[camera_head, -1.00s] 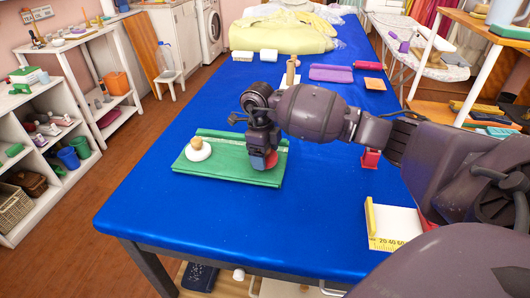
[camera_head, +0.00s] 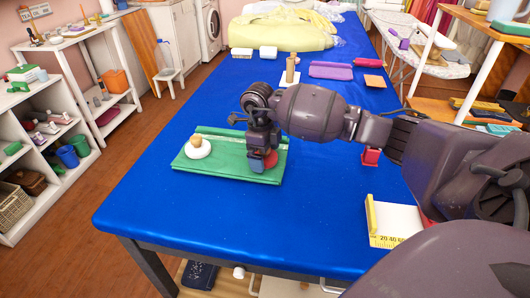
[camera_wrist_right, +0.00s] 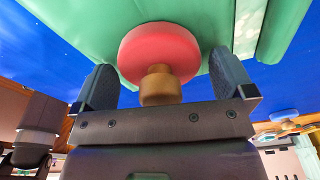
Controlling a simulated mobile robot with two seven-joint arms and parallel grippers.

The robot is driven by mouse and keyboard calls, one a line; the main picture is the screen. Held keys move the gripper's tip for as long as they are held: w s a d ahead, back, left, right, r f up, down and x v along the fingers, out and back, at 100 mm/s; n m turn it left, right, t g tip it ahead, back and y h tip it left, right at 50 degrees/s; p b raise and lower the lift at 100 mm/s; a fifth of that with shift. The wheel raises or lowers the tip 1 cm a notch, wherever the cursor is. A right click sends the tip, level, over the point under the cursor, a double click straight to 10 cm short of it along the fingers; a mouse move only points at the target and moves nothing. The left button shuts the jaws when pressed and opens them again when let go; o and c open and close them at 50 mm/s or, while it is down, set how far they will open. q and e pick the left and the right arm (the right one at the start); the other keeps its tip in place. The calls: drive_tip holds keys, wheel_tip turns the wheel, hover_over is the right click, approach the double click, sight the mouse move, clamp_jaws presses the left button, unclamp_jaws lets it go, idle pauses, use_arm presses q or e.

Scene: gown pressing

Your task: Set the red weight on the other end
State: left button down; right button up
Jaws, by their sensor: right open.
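A folded green cloth (camera_head: 215,172) lies on the blue table. A white weight (camera_head: 198,148) with a tan knob sits on its left end. The red weight (camera_wrist_right: 160,52), a round disc with a tan knob, rests on the cloth's right end; its red edge shows under the gripper in the head view (camera_head: 270,160). My right gripper (camera_head: 262,158) is right over the red weight. In the right wrist view its two fingers (camera_wrist_right: 160,88) stand apart on either side of the knob, with gaps, not touching it. My left gripper is not in view.
A white block with a yellow ruler edge (camera_head: 395,222) lies at the table's near right. A small red object (camera_head: 371,157) stands right of the cloth, near my arm. Purple cloth (camera_head: 331,71) and white blocks lie farther back. The table's left part is clear.

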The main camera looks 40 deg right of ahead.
drive_tip(key=shift+r, duration=0.1)
drive_tip(key=r, duration=0.3)
drive_tip(key=r+p, duration=0.1)
drive_tip(key=r, duration=0.2)
drive_tip(key=w+r, duration=0.1)
drive_tip(key=r, duration=0.2)
drive_tip(key=shift+a+r, duration=0.2)
drive_tip(key=shift+a, duration=0.05)
drive_tip(key=shift+w+r, duration=0.1)
drive_tip(key=shift+r, duration=0.55)
